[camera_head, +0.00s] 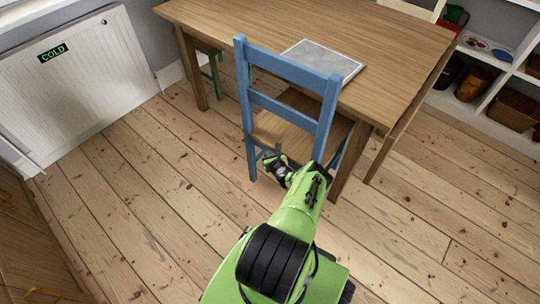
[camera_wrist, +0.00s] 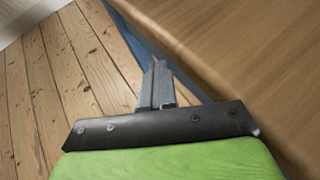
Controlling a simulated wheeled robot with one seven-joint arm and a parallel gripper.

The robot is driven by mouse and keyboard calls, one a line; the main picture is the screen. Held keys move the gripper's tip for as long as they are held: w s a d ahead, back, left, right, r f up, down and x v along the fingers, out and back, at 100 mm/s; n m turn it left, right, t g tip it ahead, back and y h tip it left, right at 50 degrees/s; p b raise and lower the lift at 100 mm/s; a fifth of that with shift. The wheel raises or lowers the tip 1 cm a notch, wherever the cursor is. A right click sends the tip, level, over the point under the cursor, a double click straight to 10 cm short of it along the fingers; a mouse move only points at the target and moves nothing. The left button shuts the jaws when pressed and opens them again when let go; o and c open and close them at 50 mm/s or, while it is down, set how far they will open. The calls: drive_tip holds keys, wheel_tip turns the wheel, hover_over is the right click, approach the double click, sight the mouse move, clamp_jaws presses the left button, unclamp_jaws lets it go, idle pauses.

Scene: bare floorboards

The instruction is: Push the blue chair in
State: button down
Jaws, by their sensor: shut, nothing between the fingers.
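The blue chair (camera_head: 246,97) stands at the near side of the wooden table (camera_head: 370,30), its back towards me. Its wooden seat (camera_head: 285,128) reaches partly under the table top. My gripper (camera_head: 268,155) is low behind the chair, by the rear edge of the seat and between the back posts in the picture. In the wrist view my gripper (camera_wrist: 158,68) is shut and empty, with its fingers together beside a blue strip of the chair (camera_wrist: 190,72) and a wide wooden surface, likely the seat. I cannot tell whether the fingertips touch the chair.
A grey tile-like panel (camera_head: 325,58) lies on the table near the chair back. A green-legged seat (camera_head: 214,72) stands at the table's left. A white radiator (camera_head: 85,85) is at left, white shelves (camera_head: 490,60) at right. Floorboards at the left are clear.

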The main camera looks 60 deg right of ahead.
drive_tip(key=shift+s+d+r, duration=0.1)
drive_tip(key=shift+d+r, duration=0.05)
drive_tip(key=shift+d, duration=0.3)
drive_tip(key=shift+w+a+p, duration=0.2)
drive_tip(key=shift+a+p, duration=0.15)
drive_tip(key=shift+a, duration=0.5)
drive_tip(key=shift+w+a+p, duration=0.15)
drive_tip(key=shift+a+p, duration=0.15)
drive_tip(key=shift+a, duration=0.55)
drive_tip(key=w+a+r+p, duration=0.1)
drive_tip(key=a+r+p, duration=0.2)
drive_tip(key=a, duration=0.3)
drive_tip(key=shift+r+p, duration=0.4)
drive_tip(key=shift+p, duration=0.15)
drive_tip(key=shift+w, duration=0.1)
